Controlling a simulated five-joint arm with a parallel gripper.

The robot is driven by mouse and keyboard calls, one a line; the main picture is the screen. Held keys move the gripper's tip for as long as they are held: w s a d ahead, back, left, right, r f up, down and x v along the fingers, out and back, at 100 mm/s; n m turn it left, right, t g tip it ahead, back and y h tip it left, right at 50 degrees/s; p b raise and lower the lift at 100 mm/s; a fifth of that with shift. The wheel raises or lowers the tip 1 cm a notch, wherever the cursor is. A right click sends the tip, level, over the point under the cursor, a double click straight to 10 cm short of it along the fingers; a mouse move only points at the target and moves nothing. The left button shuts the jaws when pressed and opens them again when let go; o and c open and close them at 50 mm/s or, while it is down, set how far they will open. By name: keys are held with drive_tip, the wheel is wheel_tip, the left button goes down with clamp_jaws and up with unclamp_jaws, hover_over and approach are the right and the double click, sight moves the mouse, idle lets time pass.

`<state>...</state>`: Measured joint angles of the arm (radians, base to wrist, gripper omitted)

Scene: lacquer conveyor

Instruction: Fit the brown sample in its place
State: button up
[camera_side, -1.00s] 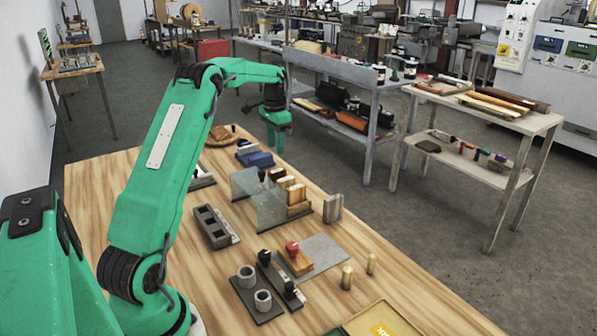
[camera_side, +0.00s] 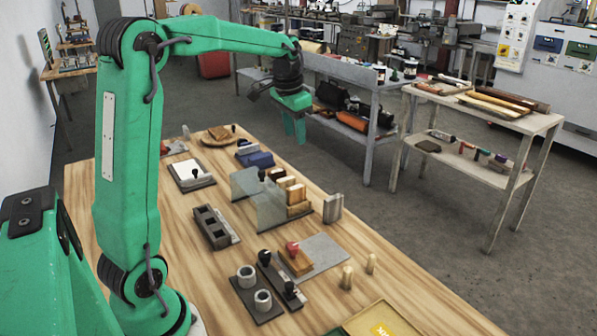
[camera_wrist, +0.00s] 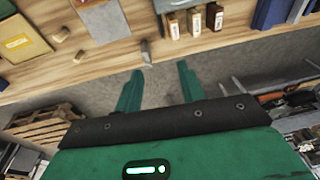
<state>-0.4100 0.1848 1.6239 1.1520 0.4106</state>
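My gripper (camera_side: 294,137) hangs empty in the air beyond the table's right edge. In the wrist view its two fingers (camera_wrist: 160,72) are apart with only floor between them. Several small wood-toned blocks stand in a row beside clear panels in the side view. They include an orange-brown block (camera_side: 296,194) and a paler one (camera_side: 287,183). The wrist view shows labelled blocks, one tan (camera_wrist: 173,27), one cream (camera_wrist: 194,22) and one darker brown (camera_wrist: 214,18). I cannot tell for certain which is the brown sample. A dark holder with square openings (camera_side: 207,231) lies left of the panels.
Clear upright panels (camera_side: 270,209) stand by the blocks. A grey upright piece (camera_side: 333,208) is near the table's right edge. The air around my gripper is clear.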

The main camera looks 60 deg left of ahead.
drive_tip(key=s+d+r+t, duration=0.2)
drive_tip(key=s+d, duration=0.8)
drive_tip(key=d, duration=0.2)
drive_tip(key=s+d+f+t, duration=0.1)
drive_tip(key=s+d+f, duration=0.3)
drive_tip(key=s, duration=0.6)
drive_tip(key=shift+d+t+h, duration=0.4)
drive_tip(key=shift+d, duration=0.85)
drive_tip(key=shift+o, duration=0.3)
